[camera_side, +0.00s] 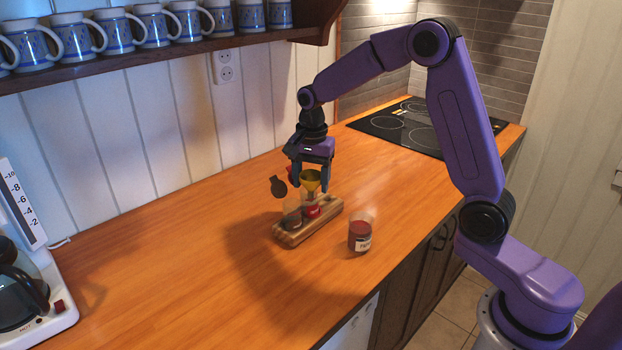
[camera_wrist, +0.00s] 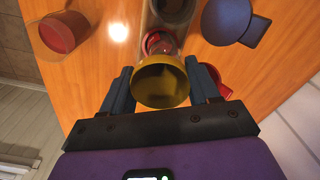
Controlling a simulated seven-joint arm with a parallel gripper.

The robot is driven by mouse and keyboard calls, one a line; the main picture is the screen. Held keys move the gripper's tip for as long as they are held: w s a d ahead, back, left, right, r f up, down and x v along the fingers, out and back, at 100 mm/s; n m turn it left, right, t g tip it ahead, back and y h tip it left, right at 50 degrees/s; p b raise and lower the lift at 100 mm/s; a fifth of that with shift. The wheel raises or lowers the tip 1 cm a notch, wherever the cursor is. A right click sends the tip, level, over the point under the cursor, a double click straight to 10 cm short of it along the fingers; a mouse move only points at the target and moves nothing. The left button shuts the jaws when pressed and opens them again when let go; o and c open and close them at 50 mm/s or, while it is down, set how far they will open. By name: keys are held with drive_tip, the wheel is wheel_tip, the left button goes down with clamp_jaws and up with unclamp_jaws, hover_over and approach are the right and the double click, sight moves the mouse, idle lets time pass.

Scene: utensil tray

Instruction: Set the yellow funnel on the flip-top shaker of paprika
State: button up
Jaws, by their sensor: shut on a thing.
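The yellow funnel (camera_side: 311,182) is between the fingers of my gripper (camera_side: 310,180), which is shut on it. In the wrist view the funnel (camera_wrist: 162,84) sits wide mouth up between the fingertips (camera_wrist: 162,90). A clear shaker with red contents (camera_side: 312,211), likely the paprika, stands on the wooden rack below the funnel. Its red flip-top (camera_wrist: 214,76) is open and partly hidden by a finger. The funnel's spout is over or at the shaker's mouth; I cannot tell whether it touches.
A second shaker with dark contents (camera_side: 292,217) and an open dark lid (camera_side: 278,187) stands beside it on the wooden rack (camera_side: 290,240). A labelled glass jar of red powder (camera_side: 360,236) stands in front. The counter to the left is clear up to the coffee maker (camera_side: 25,290).

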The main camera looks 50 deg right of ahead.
drive_tip(key=shift+s, duration=0.3)
drive_tip(key=shift+w+r, duration=0.1)
drive_tip(key=shift+r, duration=0.5)
drive_tip(key=shift+d+f, duration=0.15)
drive_tip(key=shift+f, duration=0.3)
idle(2.1)
drive_tip(key=shift+r, duration=0.5)
drive_tip(key=shift+f, duration=0.85)
idle(0.9)
drive_tip(key=o, duration=0.7)
drive_tip(key=shift+s+f, duration=0.1)
drive_tip(key=shift+s, duration=0.1)
drive_tip(key=shift+o, duration=0.2)
